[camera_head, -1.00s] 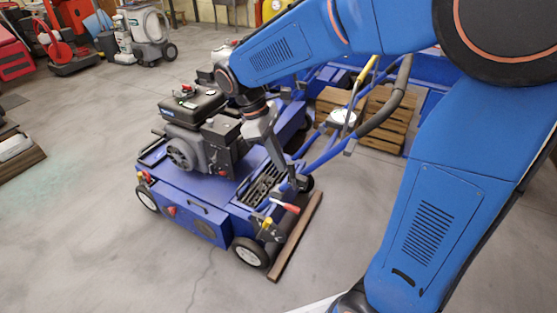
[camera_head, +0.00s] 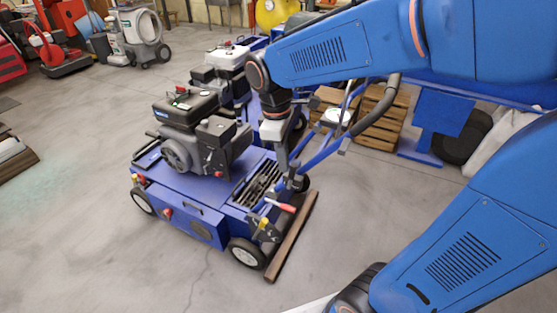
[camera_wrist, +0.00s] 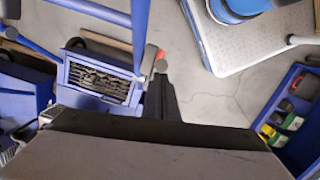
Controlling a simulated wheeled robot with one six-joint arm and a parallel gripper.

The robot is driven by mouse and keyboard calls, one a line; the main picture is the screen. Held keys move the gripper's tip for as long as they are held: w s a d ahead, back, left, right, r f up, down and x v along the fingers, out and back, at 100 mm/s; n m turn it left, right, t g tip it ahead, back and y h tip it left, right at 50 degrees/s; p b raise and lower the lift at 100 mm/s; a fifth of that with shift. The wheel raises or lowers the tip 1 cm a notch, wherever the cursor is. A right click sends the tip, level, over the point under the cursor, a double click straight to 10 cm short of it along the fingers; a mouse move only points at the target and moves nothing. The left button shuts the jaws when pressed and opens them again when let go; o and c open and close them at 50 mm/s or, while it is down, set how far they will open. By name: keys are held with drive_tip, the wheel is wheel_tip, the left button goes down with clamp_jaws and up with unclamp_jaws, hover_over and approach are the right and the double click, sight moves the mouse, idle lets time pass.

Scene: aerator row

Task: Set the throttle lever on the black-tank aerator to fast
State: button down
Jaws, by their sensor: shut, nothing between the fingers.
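The black-tank aerator (camera_head: 200,195) stands in the middle of the head view, a blue machine with a black-topped engine (camera_head: 187,106). A lever with a red grip (camera_head: 287,207) sticks out near its rear right corner, beside a yellow-tipped part (camera_head: 264,223). I cannot tell from its markings whether this is the throttle. My gripper (camera_head: 284,182) points down above the aerator's rear end, shut and empty. In the wrist view my gripper (camera_wrist: 160,75) has its tips close to a red-tipped part (camera_wrist: 160,62); contact cannot be told. The lever's base is partly hidden there.
A second aerator with a white tank (camera_head: 225,56) stands close behind. The blue handlebar (camera_head: 325,150) rises beside my gripper. Wooden pallets (camera_head: 380,123) stand behind at the right. A wooden strip (camera_head: 293,237) lies along the aerator's right side.

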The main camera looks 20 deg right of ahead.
drive_tip(key=shift+s+d+r+t+y, duration=0.1)
drive_tip(key=shift+s+d+t+y, duration=0.45)
drive_tip(key=shift+t+y, duration=0.05)
drive_tip(key=shift+s+d, duration=0.3)
drive_tip(key=shift+s, duration=0.05)
